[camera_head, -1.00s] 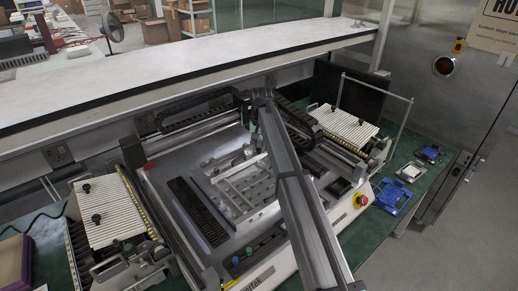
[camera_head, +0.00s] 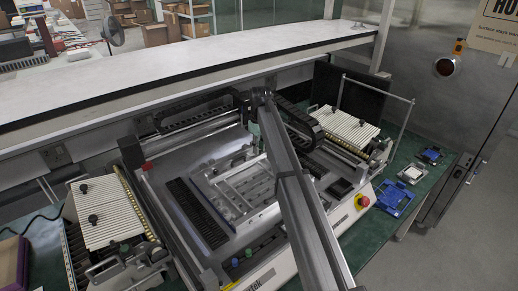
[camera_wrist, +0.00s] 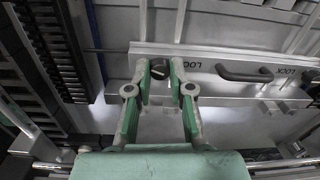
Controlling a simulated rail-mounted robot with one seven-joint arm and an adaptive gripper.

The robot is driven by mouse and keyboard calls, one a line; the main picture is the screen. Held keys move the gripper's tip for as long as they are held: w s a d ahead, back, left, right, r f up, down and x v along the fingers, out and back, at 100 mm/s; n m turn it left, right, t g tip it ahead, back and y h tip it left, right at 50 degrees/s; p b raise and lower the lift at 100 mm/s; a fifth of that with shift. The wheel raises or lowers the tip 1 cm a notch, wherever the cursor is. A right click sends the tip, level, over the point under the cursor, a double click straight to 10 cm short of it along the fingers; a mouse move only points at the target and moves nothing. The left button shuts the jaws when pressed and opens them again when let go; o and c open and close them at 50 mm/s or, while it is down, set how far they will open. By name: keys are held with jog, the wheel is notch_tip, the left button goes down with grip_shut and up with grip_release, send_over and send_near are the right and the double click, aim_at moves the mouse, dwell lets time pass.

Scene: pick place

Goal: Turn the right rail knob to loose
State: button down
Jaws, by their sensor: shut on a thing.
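A small dark round knob with a pale line on its face (camera_wrist: 160,71) sits on the light rail bar (camera_wrist: 215,54) in the wrist view. My gripper (camera_wrist: 160,73) has its two green-padded fingers shut on this knob, one on each side. A "LOCK" label (camera_wrist: 189,65), upside down in the picture, is beside the knob. I cannot tell which way the knob's line counts as loose. In the head view the silver machine (camera_head: 170,165) stands on the green bench; my arm crosses in front of it and hides the knob and my fingertips.
A dark curved handle (camera_wrist: 245,75) is right of the knob, near a second "LOCK" label (camera_wrist: 287,72). Black slotted strips (camera_wrist: 50,45) lie to the left. In the head view, ribbed feeders stand at both sides, a red emergency button (camera_head: 363,201) at front right, and blue trays (camera_head: 395,198) farther right.

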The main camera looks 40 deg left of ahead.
jog(key=shift+n, duration=2)
jog(key=c, duration=1)
grip_release()
jog(key=shift+r, duration=0.1)
notch_tip(320, 180, up, 12)
jog(key=shift+w+f, duration=0.1)
jog(key=shift+w, duration=0.05)
